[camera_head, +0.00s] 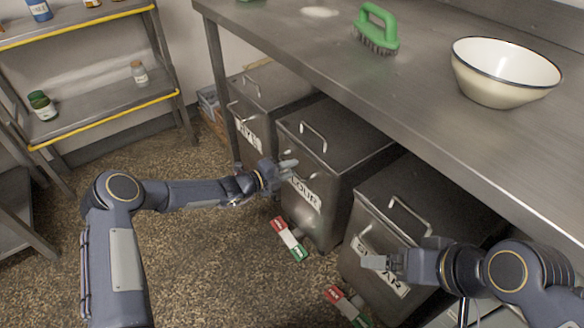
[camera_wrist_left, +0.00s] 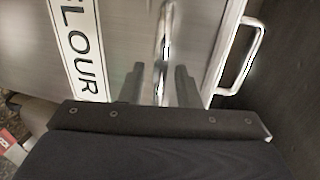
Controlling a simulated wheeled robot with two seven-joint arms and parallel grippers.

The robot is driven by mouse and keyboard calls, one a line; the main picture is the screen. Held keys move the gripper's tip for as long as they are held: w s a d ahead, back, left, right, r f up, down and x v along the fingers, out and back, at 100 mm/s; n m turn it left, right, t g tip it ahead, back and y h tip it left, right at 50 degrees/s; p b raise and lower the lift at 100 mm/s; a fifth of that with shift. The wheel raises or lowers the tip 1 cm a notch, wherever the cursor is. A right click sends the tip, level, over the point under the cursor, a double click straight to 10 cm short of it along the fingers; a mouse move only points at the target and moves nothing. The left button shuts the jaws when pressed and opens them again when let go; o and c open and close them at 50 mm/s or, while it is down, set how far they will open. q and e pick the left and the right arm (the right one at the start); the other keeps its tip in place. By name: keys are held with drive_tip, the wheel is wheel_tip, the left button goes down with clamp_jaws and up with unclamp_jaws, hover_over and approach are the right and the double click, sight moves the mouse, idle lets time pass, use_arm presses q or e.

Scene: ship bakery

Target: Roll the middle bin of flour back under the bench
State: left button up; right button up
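The middle bin (camera_head: 325,215) is grey metal with a FLOUR label (camera_head: 305,194) and a lid handle (camera_head: 313,136). It stands on the floor, its front part out past the bench edge (camera_head: 330,88). A red-and-green pedal (camera_head: 289,239) sits at its foot. My left gripper (camera_head: 288,168) is at the bin's upper front. In the left wrist view its two fingers (camera_wrist_left: 160,88) stand apart, with a metal handle bar (camera_wrist_left: 166,45) between them and gaps showing beside it. My right gripper (camera_head: 376,262) is in front of the right bin; its finger opening is unclear.
A bin labelled RYE (camera_head: 247,135) stands left, and a SUGAR bin (camera_head: 375,235) right, close beside the flour bin. The SUGAR bin has its own pedal (camera_head: 347,304). A green brush (camera_head: 376,30) and bowl (camera_head: 503,70) are on the bench. Floor (camera_head: 200,250) at front-left is clear.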

use_arm(q)
drive_tip(key=p+v, duration=0.1)
drive_tip(key=v, duration=0.5)
drive_tip(key=shift+s+a+r, duration=0.15)
drive_tip(key=s+a+r+m+g+y, duration=0.15)
drive_tip(key=s+a+r+m, duration=0.25)
drive_tip(key=s+r+m, duration=0.55)
drive_tip(key=s+a+r+m+g+y, duration=0.1)
drive_tip(key=s+a+r+m+g, duration=0.4)
drive_tip(key=r+m, duration=0.7)
drive_tip(key=s+a+f+m+t+y, duration=0.15)
drive_tip(key=s+a+m+y, duration=0.35)
drive_tip(key=s+m, duration=0.6)
drive_tip(key=s+a+m+t+y, duration=0.25)
drive_tip(key=s+a+m, duration=0.45)
drive_tip(key=s, duration=0.6)
wheel_tip(320, 180, up, 25)
drive_tip(key=m+p, duration=0.1)
drive_tip(key=p, duration=2.4)
drive_tip(key=shift+d, duration=0.45)
